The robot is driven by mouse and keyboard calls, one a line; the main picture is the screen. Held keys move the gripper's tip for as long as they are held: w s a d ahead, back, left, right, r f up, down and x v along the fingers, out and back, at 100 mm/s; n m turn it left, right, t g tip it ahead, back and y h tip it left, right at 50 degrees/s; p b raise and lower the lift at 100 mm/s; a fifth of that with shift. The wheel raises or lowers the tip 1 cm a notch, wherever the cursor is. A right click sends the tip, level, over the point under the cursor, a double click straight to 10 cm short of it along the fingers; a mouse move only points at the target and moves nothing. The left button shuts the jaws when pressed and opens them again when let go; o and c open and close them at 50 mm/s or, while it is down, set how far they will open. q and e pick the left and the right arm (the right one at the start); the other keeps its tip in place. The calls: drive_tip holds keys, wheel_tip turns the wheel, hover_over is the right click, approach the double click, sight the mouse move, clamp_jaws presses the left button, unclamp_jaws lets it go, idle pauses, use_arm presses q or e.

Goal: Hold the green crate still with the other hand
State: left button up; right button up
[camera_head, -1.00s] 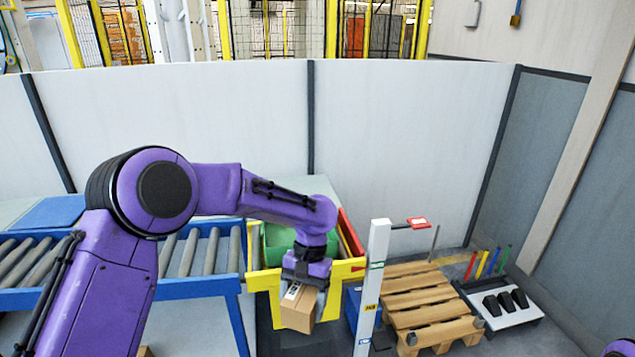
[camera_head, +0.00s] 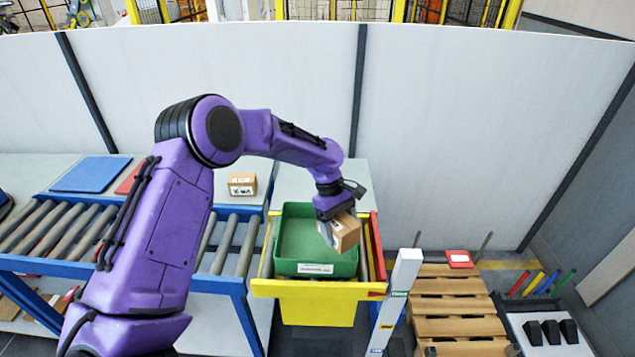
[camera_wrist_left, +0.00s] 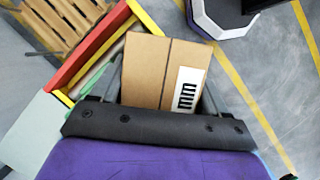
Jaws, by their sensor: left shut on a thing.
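The green crate (camera_head: 289,267) sits in the yellow end frame (camera_head: 318,303) of the conveyor, with a white label on its front wall. Its inside looks empty where it shows. My left gripper (camera_head: 338,226) is shut on a small cardboard box (camera_head: 347,235) at the right side of the crate in the head view. The box (camera_wrist_left: 150,72) also shows between the fingers in the left wrist view, with a white barcode label. The gripper hides part of the crate's right rim; I cannot tell whether the box touches it. My right gripper is not in view.
A second cardboard box (camera_head: 242,183) stands on the ledge behind the roller conveyor (camera_head: 67,235), left of the crate. A red panel (camera_head: 376,246) borders the crate's frame on the right. A white post (camera_head: 400,290) and a wooden pallet (camera_head: 455,302) stand further right.

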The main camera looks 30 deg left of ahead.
use_arm(q)
drive_tip(key=w+a+r+n+t+p, duration=0.1)
drive_tip(key=w+a+n+t+p, duration=0.4)
drive_tip(key=a+n, duration=0.5)
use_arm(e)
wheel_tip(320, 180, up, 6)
use_arm(q)
drive_tip(key=shift+n+g, duration=0.3)
drive_tip(key=shift+g, duration=0.2)
drive_tip(key=f+b, duration=0.1)
drive_tip(key=b, duration=0.1)
drive_tip(key=f+b, duration=0.4)
drive_tip(key=shift+w+a, duration=0.1)
drive_tip(key=shift+w, duration=0.25)
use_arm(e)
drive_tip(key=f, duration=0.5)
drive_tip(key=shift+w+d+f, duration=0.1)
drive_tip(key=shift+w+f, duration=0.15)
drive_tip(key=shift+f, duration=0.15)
use_arm(q)
drive_tip(key=shift+r, duration=0.1)
